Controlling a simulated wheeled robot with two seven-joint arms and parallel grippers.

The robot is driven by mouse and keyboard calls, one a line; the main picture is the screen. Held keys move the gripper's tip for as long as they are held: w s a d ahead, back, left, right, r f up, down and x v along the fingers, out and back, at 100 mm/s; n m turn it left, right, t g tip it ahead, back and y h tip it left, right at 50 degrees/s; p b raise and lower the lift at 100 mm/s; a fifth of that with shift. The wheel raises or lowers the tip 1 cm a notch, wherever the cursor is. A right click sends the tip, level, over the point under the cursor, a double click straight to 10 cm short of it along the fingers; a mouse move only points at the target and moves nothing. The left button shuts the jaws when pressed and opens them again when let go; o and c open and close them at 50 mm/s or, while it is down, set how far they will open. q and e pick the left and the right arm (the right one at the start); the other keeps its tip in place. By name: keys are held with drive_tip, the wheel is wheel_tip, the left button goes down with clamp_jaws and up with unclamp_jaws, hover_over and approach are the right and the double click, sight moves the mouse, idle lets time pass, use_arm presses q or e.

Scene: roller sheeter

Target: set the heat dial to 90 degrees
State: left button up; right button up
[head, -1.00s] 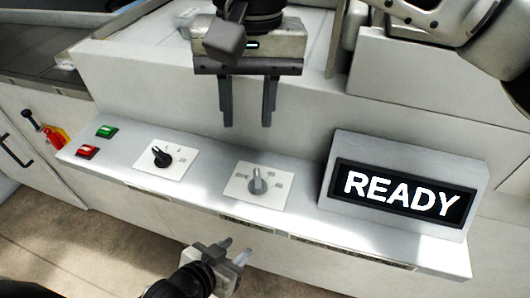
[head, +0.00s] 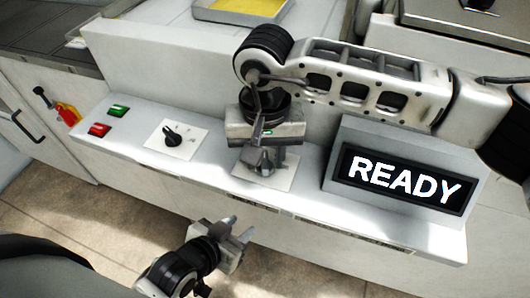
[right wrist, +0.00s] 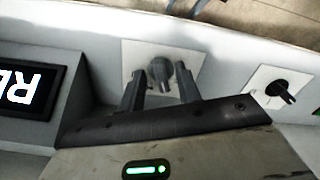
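The grey dial (right wrist: 162,70) on its white plate (head: 278,178) shows in the right wrist view. In the head view my right gripper mostly hides its knob. My right gripper (head: 266,163) is open over this dial, its fingers apart on either side of the knob in the right wrist view. I cannot tell whether they touch it. A black dial (head: 172,137) sits on a second plate to the left and also shows in the right wrist view (right wrist: 282,90). Labels are too small to read. My left gripper (head: 235,231) is open and empty in front of the panel.
A display (head: 402,180) reading READY stands right of the grey dial, close to my right arm. A green switch (head: 118,111) and a red switch (head: 100,130) are at the panel's left. A tray with yellow content (head: 240,10) lies behind.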

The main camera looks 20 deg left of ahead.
drive_tip(key=shift+f, duration=0.3)
clamp_jaws()
